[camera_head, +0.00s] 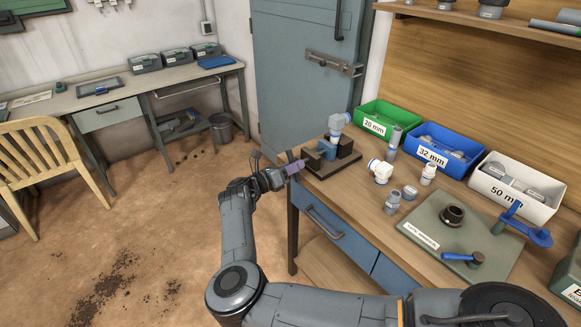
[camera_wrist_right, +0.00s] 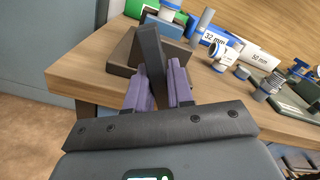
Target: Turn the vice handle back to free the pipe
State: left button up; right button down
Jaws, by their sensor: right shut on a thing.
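The vice (camera_head: 345,172) stands on a dark base at the left end of the workbench, with blue and black parts. A grey pipe piece with a blue band (camera_head: 338,124) stands upright in it. My right gripper (camera_head: 294,167) is at the vice's near left side, just beyond the bench edge. In the right wrist view, its purple fingers (camera_wrist_right: 159,88) are shut on the dark vice handle (camera_wrist_right: 151,58), a bar that points up between them. The handle hides part of the vice there. My left gripper is not in view.
Green (camera_head: 377,129), blue (camera_head: 432,157) and white (camera_head: 508,196) bins line the back of the bench. Several loose fittings stand before them. A green mat (camera_head: 448,226) holds a black ring and a blue-handled tool. Open floor lies left of the bench.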

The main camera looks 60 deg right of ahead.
jog(key=n, duration=0.3)
jog(key=shift+r+p, duration=0.1)
jog(key=shift+p, duration=0.25)
jog(key=shift+n, duration=0.5)
jog(key=n, duration=0.3)
jog(key=shift+p, duration=0.35)
jog(key=c, duration=1)
grip_release()
jog(key=shift+a, duration=0.1)
